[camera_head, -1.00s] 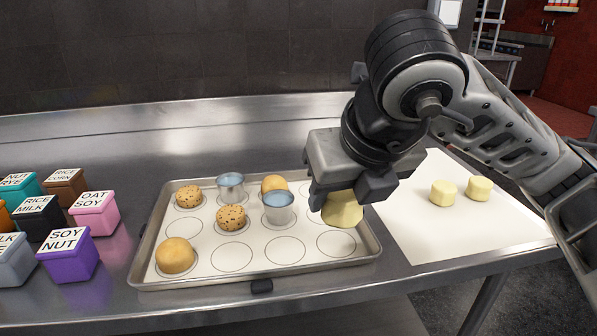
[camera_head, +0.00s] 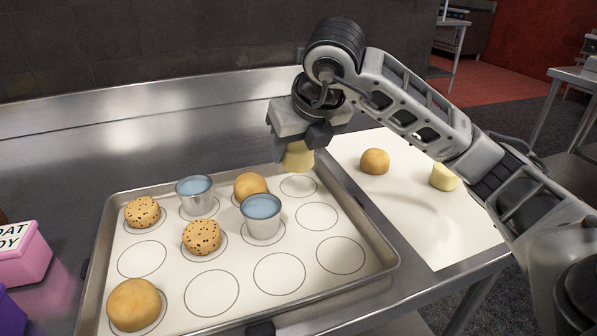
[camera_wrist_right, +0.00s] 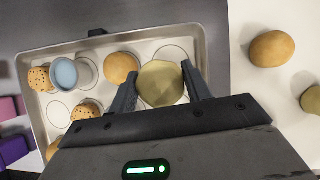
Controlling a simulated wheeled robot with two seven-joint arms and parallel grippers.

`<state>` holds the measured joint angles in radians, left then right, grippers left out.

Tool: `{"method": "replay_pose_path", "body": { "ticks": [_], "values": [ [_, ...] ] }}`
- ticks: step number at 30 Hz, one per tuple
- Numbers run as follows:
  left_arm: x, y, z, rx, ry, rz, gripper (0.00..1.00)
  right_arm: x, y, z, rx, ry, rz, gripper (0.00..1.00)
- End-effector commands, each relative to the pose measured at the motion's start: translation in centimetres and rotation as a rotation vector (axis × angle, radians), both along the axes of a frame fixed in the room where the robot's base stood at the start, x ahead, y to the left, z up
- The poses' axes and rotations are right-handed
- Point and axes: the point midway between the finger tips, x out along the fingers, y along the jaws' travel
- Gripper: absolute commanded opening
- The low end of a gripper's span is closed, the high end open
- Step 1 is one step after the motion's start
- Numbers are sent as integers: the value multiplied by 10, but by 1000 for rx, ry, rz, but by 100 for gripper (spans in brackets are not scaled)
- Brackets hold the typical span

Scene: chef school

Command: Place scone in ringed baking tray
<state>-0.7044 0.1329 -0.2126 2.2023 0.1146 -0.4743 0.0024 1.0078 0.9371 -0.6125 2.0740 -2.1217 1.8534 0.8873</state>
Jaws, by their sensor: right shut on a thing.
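My right gripper (camera_head: 293,143) is shut on a pale yellow scone (camera_head: 298,157) and holds it above the far right part of the ringed baking tray (camera_head: 373,245). In the right wrist view the scone (camera_wrist_right: 160,84) sits between the two fingers. The tray is a shallow metal pan with a white liner printed with rings. An empty ring (camera_head: 298,187) lies just below the held scone, and several nearer rings are bare too. Another pale scone (camera_head: 444,177) rests on the white sheet to the right, partly beside my arm. My left gripper is not in view.
On the tray stand two speckled buns (camera_head: 202,237), two metal cups (camera_head: 262,221) of bluish liquid and two golden buns (camera_head: 134,304). A golden bun (camera_head: 375,161) lies on the white sheet (camera_head: 432,232). A pink box (camera_head: 22,255) stands left of the tray.

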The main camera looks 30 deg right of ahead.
Motion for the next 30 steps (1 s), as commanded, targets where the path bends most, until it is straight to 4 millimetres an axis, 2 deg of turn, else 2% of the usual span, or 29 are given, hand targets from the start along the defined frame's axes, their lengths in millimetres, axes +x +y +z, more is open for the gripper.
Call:
{"method": "replay_pose_path", "body": {
  "ticks": [3, 8, 11, 15, 28, 29, 30],
  "values": [
    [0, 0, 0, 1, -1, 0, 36, 9, -9, -15, -1, 1, -3, 26],
    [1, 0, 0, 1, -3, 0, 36, 16, -13, -24, 0, 0, 0, 26],
    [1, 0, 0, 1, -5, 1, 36, 21, -18, -36, 0, 3, -1, 26],
    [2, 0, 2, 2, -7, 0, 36, 20, -17, -56, -1, 2, 0, 26],
    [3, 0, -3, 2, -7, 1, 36, 20, -17, -65, 0, -3, 0, 26],
    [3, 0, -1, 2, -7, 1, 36, 20, -17, -63, 0, -3, 0, 57],
    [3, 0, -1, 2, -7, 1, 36, 20, -17, -63, 1, -2, 0, 68]
  ]
}}
